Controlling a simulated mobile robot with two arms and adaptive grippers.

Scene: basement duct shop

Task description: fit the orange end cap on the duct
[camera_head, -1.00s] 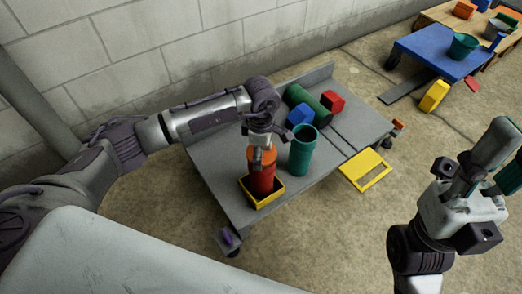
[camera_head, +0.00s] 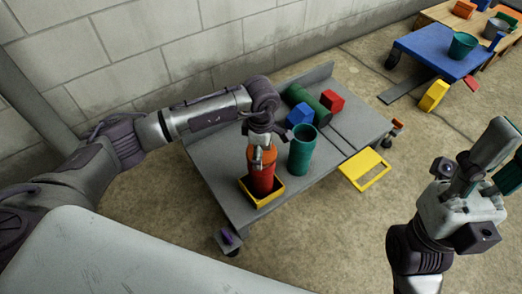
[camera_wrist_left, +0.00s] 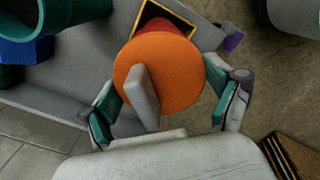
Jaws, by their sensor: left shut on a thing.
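A red cylinder (camera_head: 262,181) stands upright in a yellow-rimmed tray (camera_head: 270,203) on the grey cart. The round orange end cap (camera_head: 251,152) is at the cylinder's top, partly hidden by my left gripper (camera_head: 262,158). In the left wrist view the orange cap (camera_wrist_left: 178,65) fills the middle, with the red cylinder (camera_wrist_left: 178,22) behind it. The left gripper's teal and grey fingers (camera_wrist_left: 160,105) are shut around the cap's sides. I cannot tell whether the cap is fully seated. My right gripper (camera_head: 485,165) is raised at the right, away from the cart, fingers up and partly cut off.
A teal open tube (camera_head: 301,152) stands close right of the left gripper. A green cylinder (camera_head: 308,103), blue block (camera_head: 300,114) and red block (camera_head: 332,101) lie behind. A yellow plate (camera_head: 363,170) juts from the cart (camera_head: 225,170). Floor lies clear right of it.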

